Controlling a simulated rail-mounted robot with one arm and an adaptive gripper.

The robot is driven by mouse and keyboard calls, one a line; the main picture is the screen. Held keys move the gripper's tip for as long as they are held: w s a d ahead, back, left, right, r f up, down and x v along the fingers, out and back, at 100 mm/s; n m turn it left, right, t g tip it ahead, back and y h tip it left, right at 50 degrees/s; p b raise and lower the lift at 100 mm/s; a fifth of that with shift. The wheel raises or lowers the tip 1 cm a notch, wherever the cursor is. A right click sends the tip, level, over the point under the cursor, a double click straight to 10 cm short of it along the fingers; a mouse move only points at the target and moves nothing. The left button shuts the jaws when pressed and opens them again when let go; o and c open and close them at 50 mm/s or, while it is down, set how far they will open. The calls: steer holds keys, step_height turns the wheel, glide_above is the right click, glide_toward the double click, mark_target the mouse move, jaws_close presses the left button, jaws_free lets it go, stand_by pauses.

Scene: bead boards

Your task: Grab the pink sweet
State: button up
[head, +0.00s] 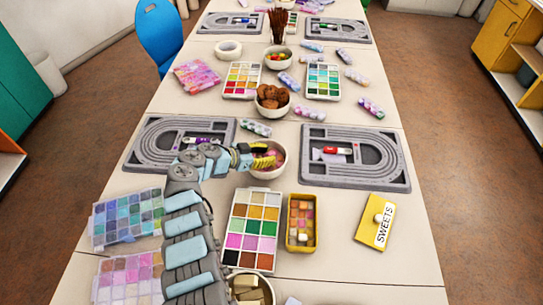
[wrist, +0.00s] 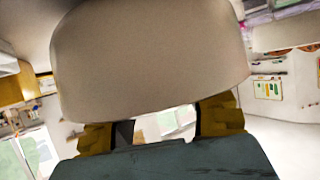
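The open yellow sweets box (head: 290,241) holds several small orange, pink and cream pieces in the head view; single sweets are too small to tell apart surely. Its yellow lid (head: 367,226), labelled SWEETS, lies to its right. My gripper (head: 266,160) has yellow fingers and points right, at the left part of a pale bowl (head: 267,175) with pinkish contents, beyond the box. In the wrist view the fingers (wrist: 158,128) stand apart with a gap between them. A large beige rounded surface (wrist: 150,60), perhaps this bowl, fills the upper middle. I see no sweet between the fingers.
A paint palette (head: 232,257) lies left of the sweets box. Grey bead boards (head: 312,175) lie on both sides of the bowl. A bowl of brown pieces (head: 272,111) stands behind it. Bare table (head: 400,270) shows around the lid.

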steer(key=shift+b+x, duration=0.3)
steer(key=shift+x, duration=0.8)
steer(key=c, duration=0.5)
steer(key=shift+o, duration=0.2)
steer(key=shift+r, duration=0.15)
